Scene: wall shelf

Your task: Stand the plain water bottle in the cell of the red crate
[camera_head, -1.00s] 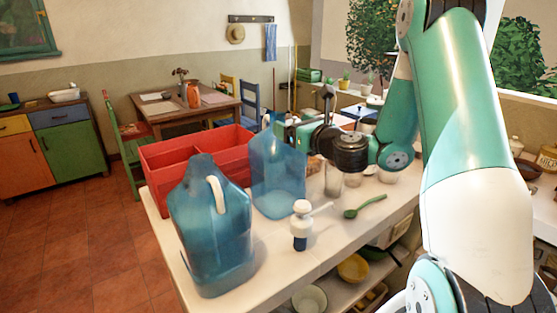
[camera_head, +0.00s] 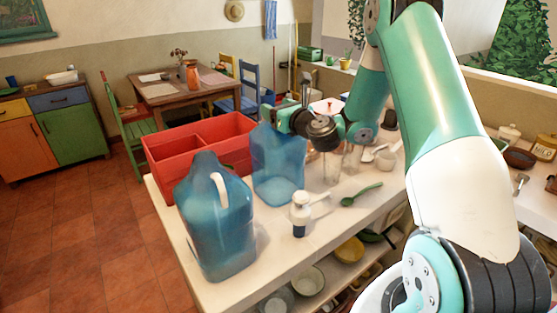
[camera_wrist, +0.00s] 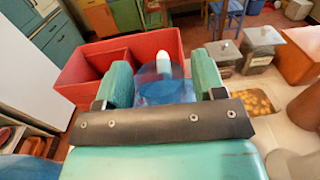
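A translucent blue bottle (camera_head: 278,170) stands upright on the white counter beside the red crate. A second blue jug with a pale handle (camera_head: 215,220) stands nearer, at the counter's left. The red crate (camera_head: 172,182) lies behind them, with a divider between its cells. My gripper (camera_head: 274,112) is at the top of the farther bottle. In the wrist view, its fingers (camera_wrist: 162,82) stand wide apart, one on each side of this bottle's blue top (camera_wrist: 160,92), with a pale, upright part between them. I see no clear grip; contact is hard to judge.
Bowls (camera_head: 307,281) sit on the shelf below.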

